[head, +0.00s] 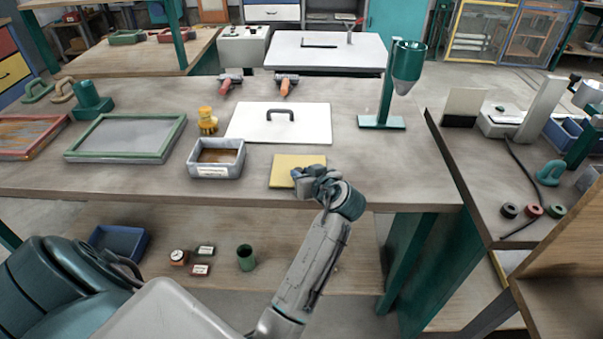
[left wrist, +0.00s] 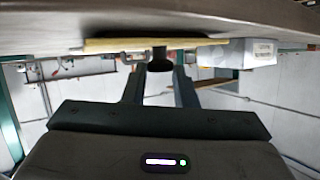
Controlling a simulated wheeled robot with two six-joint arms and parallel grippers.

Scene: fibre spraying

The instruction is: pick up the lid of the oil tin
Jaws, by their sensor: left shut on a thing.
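The lid, a flat yellow square (head: 284,167), is on the front part of the bench, right of the oil tin (head: 233,168). The tin is an open grey box with brown liquid in it and a pale label on its front. My left gripper (head: 306,178) is over the lid's right front part. In the upside-down left wrist view, the fingers (left wrist: 160,72) are shut on the lid's dark knob (left wrist: 160,65). The lid's yellow edge (left wrist: 110,45) shows close to the bench top; I cannot tell if it touches. The tin (left wrist: 240,53) stands beside it. My right gripper is not in view.
A white board with a black handle (head: 250,120) lies behind the lid. A yellow pot (head: 208,121) stands behind the tin. A green-framed screen (head: 125,138) lies left, and a green funnel stand (head: 381,122) stands right. The bench right of the lid is clear.

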